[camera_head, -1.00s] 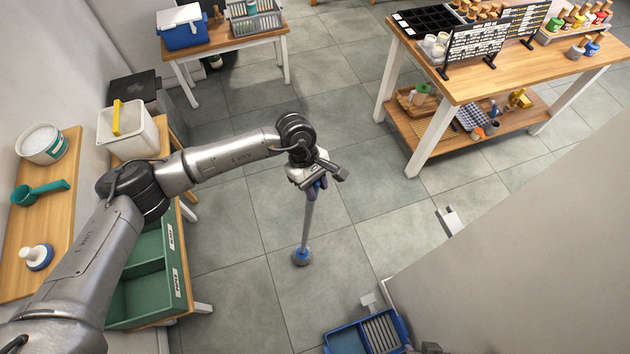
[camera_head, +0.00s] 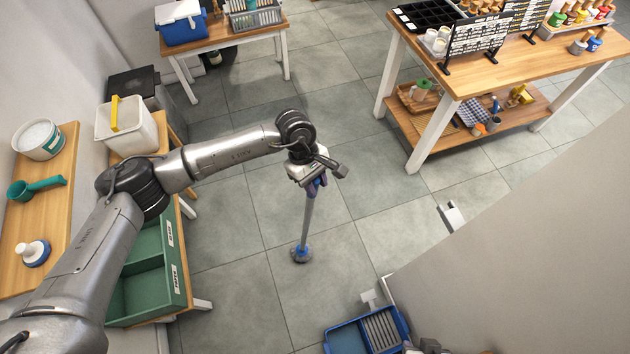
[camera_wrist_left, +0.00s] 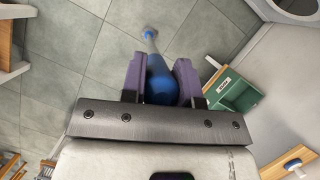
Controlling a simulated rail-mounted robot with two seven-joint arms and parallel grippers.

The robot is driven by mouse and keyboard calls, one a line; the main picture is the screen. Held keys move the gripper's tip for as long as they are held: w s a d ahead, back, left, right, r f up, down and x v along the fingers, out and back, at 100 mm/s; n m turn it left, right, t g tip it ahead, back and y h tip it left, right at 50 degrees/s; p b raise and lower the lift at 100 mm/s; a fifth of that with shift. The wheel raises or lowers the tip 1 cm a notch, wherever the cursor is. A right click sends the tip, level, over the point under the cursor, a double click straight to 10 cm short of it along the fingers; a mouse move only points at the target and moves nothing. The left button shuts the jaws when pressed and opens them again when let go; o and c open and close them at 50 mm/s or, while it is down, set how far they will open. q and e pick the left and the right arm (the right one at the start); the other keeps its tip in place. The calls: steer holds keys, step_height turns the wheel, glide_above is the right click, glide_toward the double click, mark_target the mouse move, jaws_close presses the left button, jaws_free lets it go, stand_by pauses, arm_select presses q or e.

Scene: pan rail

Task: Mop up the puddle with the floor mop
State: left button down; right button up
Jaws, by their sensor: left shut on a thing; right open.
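The floor mop stands nearly upright over the tiled floor, with a grey shaft (camera_head: 306,222) and a round blue-grey head (camera_head: 300,254) low at or near the tiles. My left gripper (camera_head: 316,184) is shut on the top of the mop. In the left wrist view the two purple fingers of the left gripper (camera_wrist_left: 161,85) close around the mop's blue handle (camera_wrist_left: 161,82), and the mop head (camera_wrist_left: 150,34) shows beyond. I cannot make out a distinct puddle on the tiles. My right gripper is not clearly in view.
A blue bucket with a grey wringer grid (camera_head: 350,338) stands at the bottom, right of the mop. A wooden table with a lower shelf (camera_head: 470,80) stands at upper right. Green bins (camera_head: 150,270) stand at left. A beige wall fills lower right. Floor around the mop is clear.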

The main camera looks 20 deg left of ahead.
arm_select(q)
steer(key=shift+f+b, duration=1.05)
steer(key=shift+b, duration=0.05)
steer(key=shift+a+r, duration=0.1)
steer(key=s+a, duration=0.4)
steer(key=a, duration=0.7)
